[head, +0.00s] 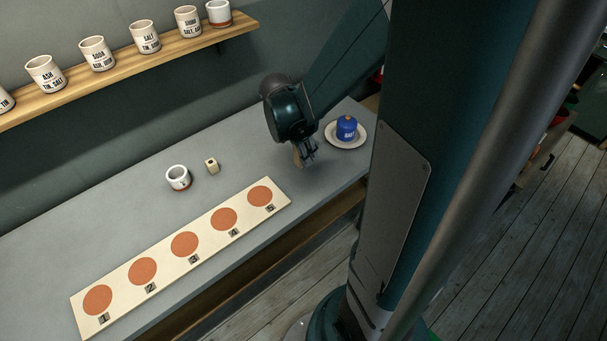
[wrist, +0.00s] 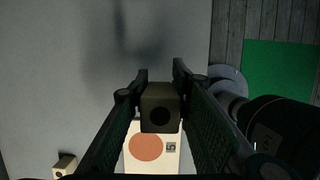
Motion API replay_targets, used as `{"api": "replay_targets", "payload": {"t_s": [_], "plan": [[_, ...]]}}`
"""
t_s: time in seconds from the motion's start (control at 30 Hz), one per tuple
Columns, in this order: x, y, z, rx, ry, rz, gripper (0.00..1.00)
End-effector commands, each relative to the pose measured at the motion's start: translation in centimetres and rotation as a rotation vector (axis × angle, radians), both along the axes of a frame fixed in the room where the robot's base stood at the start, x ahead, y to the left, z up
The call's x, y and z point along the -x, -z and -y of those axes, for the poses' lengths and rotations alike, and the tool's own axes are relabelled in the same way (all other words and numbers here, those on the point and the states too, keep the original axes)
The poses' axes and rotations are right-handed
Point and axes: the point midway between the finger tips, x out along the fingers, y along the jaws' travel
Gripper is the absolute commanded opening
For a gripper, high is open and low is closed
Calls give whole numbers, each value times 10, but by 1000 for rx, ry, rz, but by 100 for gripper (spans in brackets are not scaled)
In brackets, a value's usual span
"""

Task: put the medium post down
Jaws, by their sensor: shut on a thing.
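The medium post (wrist: 160,108) is a square block with a dark round hole in its end, held between the fingers of my gripper (wrist: 160,80) in the wrist view. In the head view my gripper (head: 306,153) points down over the grey counter, between the board and the saucer. A tan bit of the post (head: 297,157) shows beside the fingers; the rest is hidden. I cannot tell how far its lower end is from the counter.
A pale board (head: 188,258) with numbered orange discs lies in front. A white cup (head: 178,178) and a smaller block (head: 212,166) stand behind it. A blue jar (head: 346,128) sits on a saucer (head: 333,143) at right. A shelf (head: 130,70) holds labelled cups.

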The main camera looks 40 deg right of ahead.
Motion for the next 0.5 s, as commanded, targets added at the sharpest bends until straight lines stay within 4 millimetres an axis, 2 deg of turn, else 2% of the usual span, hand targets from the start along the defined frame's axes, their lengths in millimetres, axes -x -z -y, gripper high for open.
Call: {"api": "replay_targets", "payload": {"t_s": [0.3,0.5], "plan": [[0,37,0,0,0,0,6],[0,47,0,0,0,0,6]]}}
